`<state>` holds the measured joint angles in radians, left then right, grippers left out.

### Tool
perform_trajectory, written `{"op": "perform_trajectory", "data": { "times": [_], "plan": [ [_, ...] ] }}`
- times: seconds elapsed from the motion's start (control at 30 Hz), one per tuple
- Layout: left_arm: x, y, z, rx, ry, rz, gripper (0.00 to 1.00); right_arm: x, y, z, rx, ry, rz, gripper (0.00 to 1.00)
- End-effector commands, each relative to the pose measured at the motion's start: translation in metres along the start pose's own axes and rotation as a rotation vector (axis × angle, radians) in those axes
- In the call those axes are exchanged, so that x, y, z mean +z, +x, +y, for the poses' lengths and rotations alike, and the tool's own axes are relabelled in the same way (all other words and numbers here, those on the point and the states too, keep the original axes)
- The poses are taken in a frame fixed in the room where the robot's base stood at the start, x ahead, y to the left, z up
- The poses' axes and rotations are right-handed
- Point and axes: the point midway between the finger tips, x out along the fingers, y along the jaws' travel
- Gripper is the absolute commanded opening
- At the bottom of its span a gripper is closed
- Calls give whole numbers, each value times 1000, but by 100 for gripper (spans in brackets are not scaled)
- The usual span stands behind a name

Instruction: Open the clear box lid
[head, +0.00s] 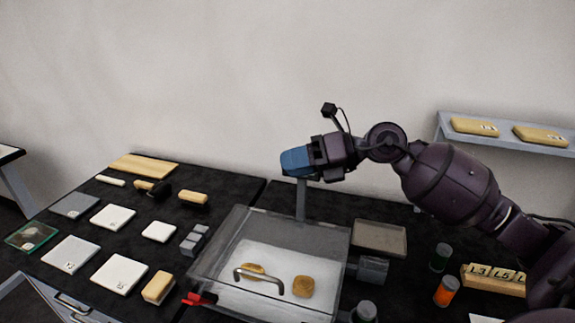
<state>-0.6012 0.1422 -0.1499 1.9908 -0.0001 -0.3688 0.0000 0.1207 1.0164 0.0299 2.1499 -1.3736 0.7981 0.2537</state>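The clear box (337,262) stands at the front centre of the dark table. Its see-through lid carries a curved metal handle (258,279) near the front and looks closed. Two golden-brown fragments, one on the left (252,270) and one on the right (303,287), lie on a white base inside. My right gripper (294,161) is above and behind the box, with a blue end pointing left, apart from the handle. Whether its fingers are open cannot be made out. My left gripper is not in view.
A grey post (301,200) rises behind the box, below my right gripper. A red clip-like object (199,299) sits at the box's left front. White tiles (70,254) fill the left side. Bottles (446,291) and a numbered wooden block (493,280) stand right. A wall shelf (447,134) is far right.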

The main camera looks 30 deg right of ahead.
Motion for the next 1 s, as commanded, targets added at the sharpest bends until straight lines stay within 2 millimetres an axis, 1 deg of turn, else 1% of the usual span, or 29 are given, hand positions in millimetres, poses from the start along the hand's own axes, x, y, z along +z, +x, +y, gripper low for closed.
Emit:
{"op": "perform_trajectory", "data": {
  "times": [0.3,0.5,0.7,1.0],
  "plan": [
    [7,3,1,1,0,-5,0,-1,-54,-2,-4,2,1,37],
    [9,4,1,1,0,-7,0,-1,-80,-1,-2,2,1,37],
    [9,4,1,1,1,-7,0,0,-92,0,0,0,1,37],
    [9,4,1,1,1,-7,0,0,-93,0,0,-1,1,37]
  ]
}}
